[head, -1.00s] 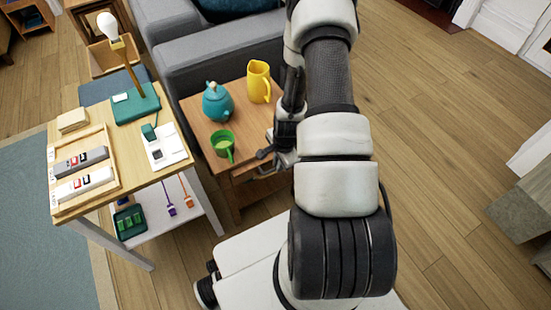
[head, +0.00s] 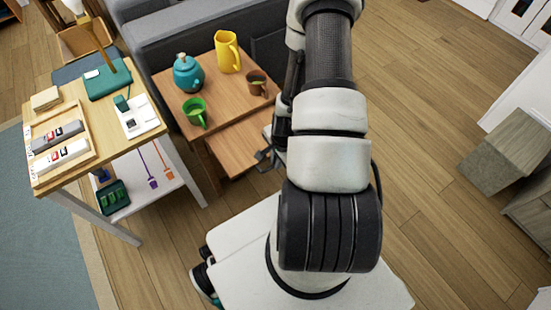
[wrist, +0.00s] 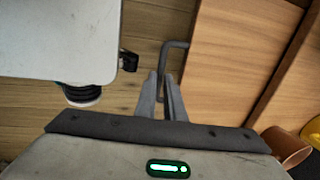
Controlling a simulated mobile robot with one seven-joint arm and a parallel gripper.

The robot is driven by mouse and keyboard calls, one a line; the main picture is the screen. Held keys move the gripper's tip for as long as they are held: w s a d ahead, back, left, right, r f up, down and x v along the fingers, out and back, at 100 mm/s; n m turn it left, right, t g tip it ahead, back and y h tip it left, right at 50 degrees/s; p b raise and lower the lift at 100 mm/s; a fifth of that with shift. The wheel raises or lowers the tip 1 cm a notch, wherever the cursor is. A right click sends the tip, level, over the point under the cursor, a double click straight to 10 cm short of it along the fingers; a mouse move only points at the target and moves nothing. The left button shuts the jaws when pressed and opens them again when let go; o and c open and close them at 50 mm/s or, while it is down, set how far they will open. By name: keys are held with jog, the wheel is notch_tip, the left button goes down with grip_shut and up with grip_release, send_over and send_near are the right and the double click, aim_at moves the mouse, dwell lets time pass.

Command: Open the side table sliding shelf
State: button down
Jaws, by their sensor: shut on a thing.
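The wooden side table (head: 228,108) stands left of my arm in the head view. Its sliding shelf (head: 232,146) sticks out from under the top on the near side, and it fills the right of the wrist view (wrist: 235,60). The dark bent shelf handle (wrist: 172,58) projects from the shelf's edge. My gripper (wrist: 161,84) is shut on the handle, with both fingertips around its lower part. In the head view my gripper (head: 264,158) is small and partly hidden by my arm.
On the tabletop are a teal teapot (head: 188,73), a yellow pitcher (head: 227,52), a green cup (head: 195,112) and a brown mug (head: 257,82). A desk (head: 140,148) with trays stands close on the left. Open floor (head: 430,190) lies to the right.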

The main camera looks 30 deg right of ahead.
jog(key=c, duration=1.8)
grip_release()
jog(key=shift+c, duration=0.2)
jog(key=s+r+p, duration=0.3)
jog(key=r+p, duration=0.2)
jog(key=r, duration=1.2)
jog(key=shift+r, duration=0.15)
